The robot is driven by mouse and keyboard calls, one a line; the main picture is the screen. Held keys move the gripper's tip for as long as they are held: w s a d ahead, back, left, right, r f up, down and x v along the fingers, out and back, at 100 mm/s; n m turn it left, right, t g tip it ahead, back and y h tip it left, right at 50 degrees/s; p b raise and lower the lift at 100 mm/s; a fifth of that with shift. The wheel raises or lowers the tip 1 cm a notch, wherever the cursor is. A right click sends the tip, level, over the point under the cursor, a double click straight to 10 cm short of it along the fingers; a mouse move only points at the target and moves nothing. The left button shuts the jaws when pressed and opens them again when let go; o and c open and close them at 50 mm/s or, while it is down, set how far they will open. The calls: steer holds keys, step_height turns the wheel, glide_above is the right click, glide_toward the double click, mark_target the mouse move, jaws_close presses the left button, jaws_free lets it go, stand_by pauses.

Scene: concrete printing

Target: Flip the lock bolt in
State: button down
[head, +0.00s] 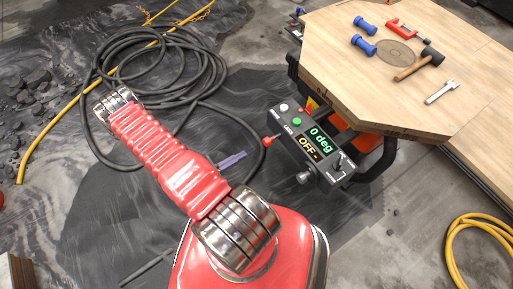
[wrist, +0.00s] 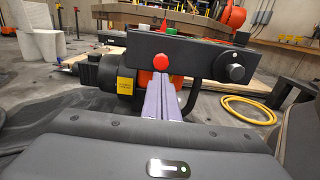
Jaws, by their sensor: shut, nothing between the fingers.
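A small red knob on a short stem, which looks like the lock bolt (head: 267,141), sticks out from the left side of the black control box (head: 299,151). In the wrist view the red knob (wrist: 161,62) is straight ahead, just beyond my fingertips. My gripper (head: 244,154) has purple fingers pressed together, with nothing between them. It is close to the knob, and a small gap shows in the head view. In the wrist view my gripper (wrist: 160,76) points at the box front. The display (head: 315,143) reads "0 deg" and "OFF".
A dark round knob (wrist: 236,73) protrudes from the box at right. Black hose (head: 165,60) and yellow hose (head: 455,250) lie on the floor.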

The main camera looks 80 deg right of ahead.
mark_target(264, 143)
steer(key=shift+x, duration=4.05)
steer(key=shift+s+d, duration=0.1)
steer(key=shift+d, duration=0.05)
